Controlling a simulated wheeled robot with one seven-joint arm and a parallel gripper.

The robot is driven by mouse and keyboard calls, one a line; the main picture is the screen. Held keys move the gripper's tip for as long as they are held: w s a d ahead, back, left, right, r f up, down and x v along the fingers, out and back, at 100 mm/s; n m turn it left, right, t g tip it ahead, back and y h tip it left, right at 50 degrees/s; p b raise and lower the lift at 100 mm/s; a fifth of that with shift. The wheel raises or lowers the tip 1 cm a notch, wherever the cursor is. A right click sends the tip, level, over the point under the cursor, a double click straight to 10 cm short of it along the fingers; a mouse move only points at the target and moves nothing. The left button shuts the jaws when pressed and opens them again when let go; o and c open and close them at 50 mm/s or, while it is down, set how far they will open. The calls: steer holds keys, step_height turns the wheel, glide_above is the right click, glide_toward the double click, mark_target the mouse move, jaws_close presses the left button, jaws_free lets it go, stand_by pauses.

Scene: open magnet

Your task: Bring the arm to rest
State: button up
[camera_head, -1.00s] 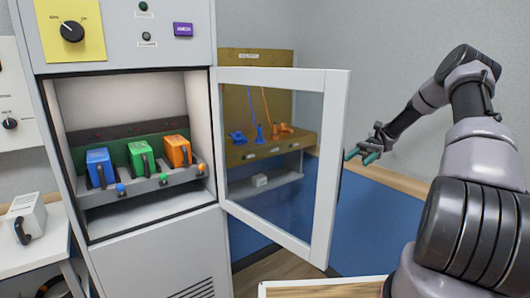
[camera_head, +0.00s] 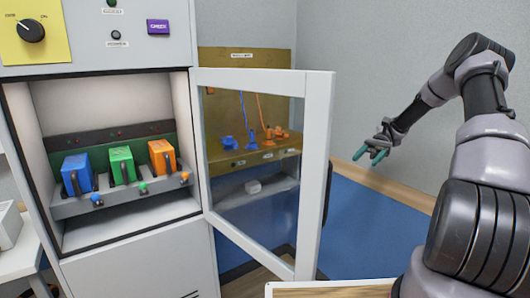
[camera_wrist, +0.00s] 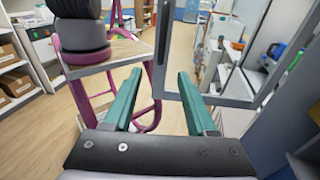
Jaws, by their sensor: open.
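My gripper (camera_head: 373,154) is at the right in the head view, held in the air to the right of the open cabinet door (camera_head: 317,165). Its green fingers are apart with nothing between them. My arm is bent, with its elbow high at the upper right. In the wrist view my gripper (camera_wrist: 155,100) also shows open and empty. The door frame (camera_wrist: 228,98) shows beyond the right finger there; I cannot tell the exact gap between them.
The cabinet holds blue (camera_head: 77,174), green (camera_head: 122,165) and orange (camera_head: 161,158) modules in a row. A yellow board (camera_head: 225,90) with small blue and orange items stands behind the door's glass. A wooden surface (camera_head: 335,290) lies at the bottom. Shelves (camera_wrist: 15,75) stand left in the wrist view.

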steer(key=s+a+r+n+t+h, duration=0.2)
steer(key=s+a+r+t+h, duration=0.1)
steer(key=s+r+t, duration=0.6)
steer(key=s+a+r+n+t+h, duration=0.2)
steer(key=s+r+t+h, duration=0.4)
steer(key=s+r+t, duration=0.3)
step_height(320, 180, up, 2)
steer(key=shift+s+a+r+t, duration=0.25)
steer(key=shift+a+t, duration=0.15)
steer(key=shift+t, duration=0.7)
